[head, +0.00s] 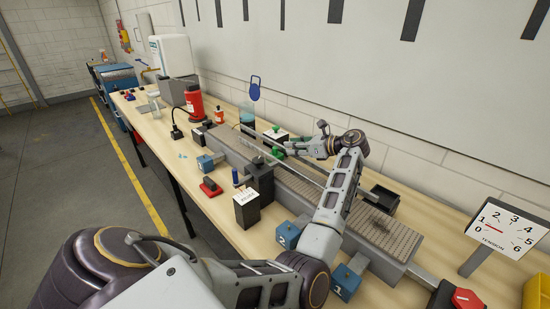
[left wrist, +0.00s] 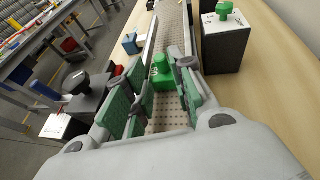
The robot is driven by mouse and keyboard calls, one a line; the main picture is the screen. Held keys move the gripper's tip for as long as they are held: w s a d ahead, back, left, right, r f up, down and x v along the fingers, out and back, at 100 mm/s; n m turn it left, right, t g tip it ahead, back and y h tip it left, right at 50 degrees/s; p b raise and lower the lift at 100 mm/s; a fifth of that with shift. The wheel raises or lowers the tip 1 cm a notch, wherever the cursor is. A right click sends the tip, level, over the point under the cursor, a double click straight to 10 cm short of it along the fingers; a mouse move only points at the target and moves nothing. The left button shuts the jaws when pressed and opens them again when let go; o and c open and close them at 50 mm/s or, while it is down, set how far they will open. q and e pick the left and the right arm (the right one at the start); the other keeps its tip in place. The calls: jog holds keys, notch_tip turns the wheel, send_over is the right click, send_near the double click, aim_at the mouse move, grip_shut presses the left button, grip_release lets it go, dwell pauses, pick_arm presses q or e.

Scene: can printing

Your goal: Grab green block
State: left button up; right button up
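The green block (left wrist: 162,80) stands on the perforated conveyor belt in the left wrist view, with a smaller raised part on top. My left gripper (left wrist: 157,72) is open, with its green-padded fingers on either side of the line to the block. A gap shows between the block and the left finger; whether the right finger touches it I cannot tell. In the head view, my left gripper (head: 291,150) reaches over the belt (head: 300,190) from the right, and a small green patch, likely the block (head: 277,152), shows at its tips. My right gripper is not in view.
A box with a green button (head: 275,133) stands beside the belt on the wall side. A black box with a white top (head: 247,205) stands on the near side. Rails edge the belt. A tension dial sign (head: 507,228) and red switch (head: 466,299) are at the right.

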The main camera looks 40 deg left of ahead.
aim_at(276, 148)
pick_arm(q)
jog(key=x, duration=0.2)
jog(key=shift+a+f, duration=0.1)
jog(key=shift+a, duration=0.3)
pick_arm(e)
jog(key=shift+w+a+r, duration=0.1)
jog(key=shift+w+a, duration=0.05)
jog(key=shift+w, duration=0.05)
pick_arm(q)
jog(key=shift+s+a+f, duration=0.15)
jog(key=shift+a+f, duration=0.1)
jog(key=shift+a, duration=0.1)
jog(key=x, duration=0.3)
jog(key=shift+s+a+f, duration=0.1)
jog(key=shift+a+f, duration=0.05)
jog(key=shift+f, duration=0.15)
jog(key=shift+a+f, duration=0.15)
jog(key=shift+a, duration=0.25)
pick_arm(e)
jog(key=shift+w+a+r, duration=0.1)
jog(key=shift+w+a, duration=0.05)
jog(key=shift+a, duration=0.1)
